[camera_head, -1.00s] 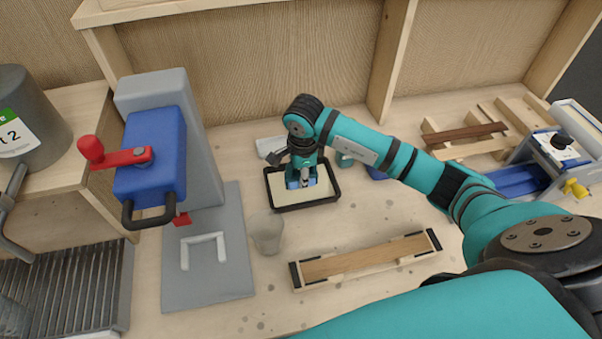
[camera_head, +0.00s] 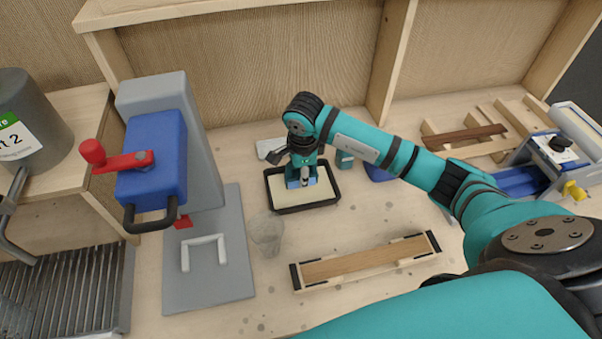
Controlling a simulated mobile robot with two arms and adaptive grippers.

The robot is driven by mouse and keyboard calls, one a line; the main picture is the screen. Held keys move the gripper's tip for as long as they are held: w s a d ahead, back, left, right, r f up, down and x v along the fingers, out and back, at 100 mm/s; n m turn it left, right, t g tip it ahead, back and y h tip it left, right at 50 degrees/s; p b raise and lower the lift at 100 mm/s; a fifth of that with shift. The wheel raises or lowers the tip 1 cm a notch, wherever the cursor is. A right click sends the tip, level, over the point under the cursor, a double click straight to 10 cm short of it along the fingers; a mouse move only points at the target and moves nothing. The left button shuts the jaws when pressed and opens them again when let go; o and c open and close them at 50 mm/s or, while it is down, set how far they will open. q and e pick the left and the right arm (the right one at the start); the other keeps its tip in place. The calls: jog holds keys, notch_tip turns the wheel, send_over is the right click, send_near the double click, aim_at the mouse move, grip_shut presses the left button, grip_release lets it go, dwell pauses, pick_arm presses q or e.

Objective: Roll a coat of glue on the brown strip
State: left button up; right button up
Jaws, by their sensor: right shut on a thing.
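The brown strip (camera_head: 365,261) lies in a pale wooden holder with black end blocks (camera_head: 295,277), on the bench in front. A black-rimmed tray (camera_head: 330,203) with a cream-coloured layer, which looks like glue, stands behind it and to the left. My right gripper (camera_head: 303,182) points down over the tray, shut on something. The held thing is mostly hidden by the gripper; I cannot make out a roller clearly. My left gripper is not in view.
A blue and grey press with a red lever (camera_head: 125,159) stands left of the tray. A translucent cup (camera_head: 266,233) is between its grey base and the strip. Wooden pieces (camera_head: 465,137) and a blue clamp (camera_head: 520,182) are at right.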

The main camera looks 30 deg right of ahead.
jog(key=shift+r+p, duration=1.35)
jog(key=shift+r, duration=1.6)
jog(key=shift+a, duration=0.1)
jog(key=shift+s+a+n+b, duration=0.15)
jog(key=shift+s+n+b, duration=0.15)
jog(key=shift+n, duration=0.2)
jog(key=s+a+r+n+y+b, duration=0.1)
jog(key=s+a+n+b, duration=0.1)
jog(key=s+n, duration=0.4)
jog(key=s+a+r+n+g+b, duration=0.1)
jog(key=s+a+r+n+b, duration=0.1)
jog(key=s+n, duration=0.5)
jog(key=a+n+b, duration=0.1)
jog(key=n, duration=0.5)
jog(key=shift+s+a+r+n+y+b, duration=0.2)
jog(key=shift+a+n+y+b, duration=0.1)
jog(key=shift+n+y+b, duration=0.1)
